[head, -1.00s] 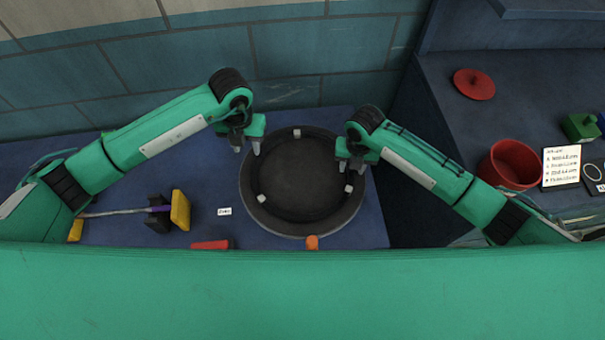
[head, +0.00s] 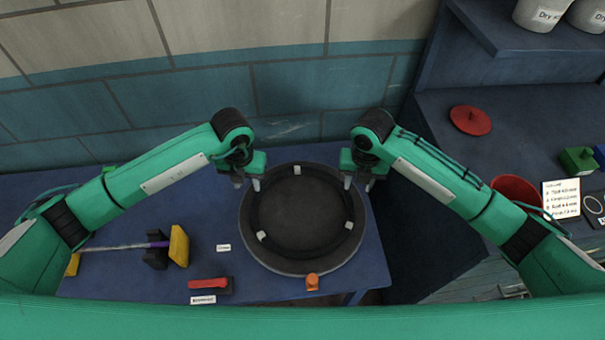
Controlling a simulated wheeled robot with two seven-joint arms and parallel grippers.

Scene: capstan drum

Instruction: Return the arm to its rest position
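A round black drum (head: 272,258) with a raised rim stands on the blue table. Small white blocks (head: 297,170) sit around its inner edge. My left gripper (head: 247,184) is over the drum's upper left rim, pointing down, with its fingers apart and nothing seen between them. My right gripper (head: 358,184) is over the upper right rim, also pointing down, with its fingers apart and nothing seen between them. Whether either touches the rim cannot be told.
A yellow-ended tool (head: 179,246) lies on the table (head: 120,285) at left. A red-handled item (head: 208,284) and an orange piece (head: 312,282) are near the front. A red pot (head: 516,189), red lid (head: 470,120) and green block (head: 577,160) stand on the right counter.

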